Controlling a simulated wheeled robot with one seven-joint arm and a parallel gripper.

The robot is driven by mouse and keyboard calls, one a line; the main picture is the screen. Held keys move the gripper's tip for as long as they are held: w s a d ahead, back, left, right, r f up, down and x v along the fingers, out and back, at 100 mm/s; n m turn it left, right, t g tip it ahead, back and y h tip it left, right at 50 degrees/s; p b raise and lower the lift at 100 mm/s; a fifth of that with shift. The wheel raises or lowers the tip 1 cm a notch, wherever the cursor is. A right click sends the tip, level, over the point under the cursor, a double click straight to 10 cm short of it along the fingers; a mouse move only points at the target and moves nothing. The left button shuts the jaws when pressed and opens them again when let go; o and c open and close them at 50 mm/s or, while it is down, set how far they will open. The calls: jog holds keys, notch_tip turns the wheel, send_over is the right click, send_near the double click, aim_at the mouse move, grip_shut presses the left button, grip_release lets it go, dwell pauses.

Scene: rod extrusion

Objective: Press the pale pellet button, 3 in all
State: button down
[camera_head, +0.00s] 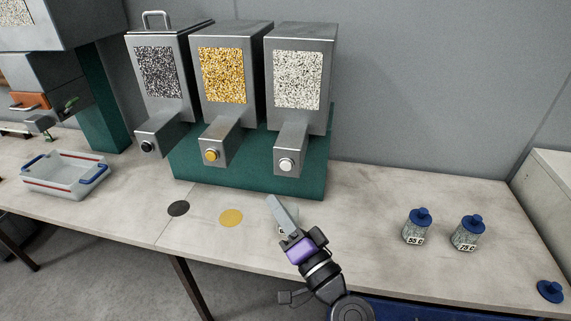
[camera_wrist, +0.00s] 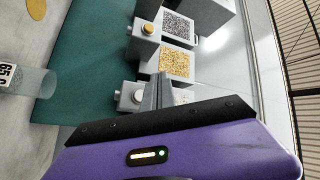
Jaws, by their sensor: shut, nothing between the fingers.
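The pale pellet button (camera_head: 286,164) is a round white knob on the front of the right dispenser's spout. It also shows in the wrist view (camera_wrist: 138,96), just left of my fingers. The pale dispenser (camera_head: 297,79) has a window of white pellets. My gripper (camera_head: 271,199) is shut and empty. In the head view its tips are below and left of the pale button, with a visible gap. In the wrist view the fingers (camera_wrist: 159,91) partly cover the pale spout. A clear jar labelled 65 C (camera_wrist: 32,81) stands below; my gripper mostly hides it in the head view.
The yellow button (camera_head: 211,155) and black button (camera_head: 147,146) are on the spouts to the left. Two blue-lidded jars (camera_head: 416,226) (camera_head: 467,232) and a loose blue lid (camera_head: 550,291) are on the right. A tray (camera_head: 66,178) is at left.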

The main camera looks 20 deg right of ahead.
aim_at(286, 165)
jog(key=w+d+b, duration=0.1)
jog(key=w+d, duration=0.4)
jog(key=w, duration=0.2)
dwell(0.6)
jog(key=shift+w+d, duration=0.15)
dwell(1.7)
jog(key=shift+w+d+b, duration=0.2)
jog(key=shift+w+b, duration=0.05)
jog(key=shift+b, duration=0.15)
jog(key=shift+w+d+b, duration=0.3)
jog(key=shift+w, duration=0.15)
dwell(0.8)
jog(key=shift+s, duration=0.15)
jog(key=shift+s+a, duration=0.55)
jog(key=shift+s, duration=0.1)
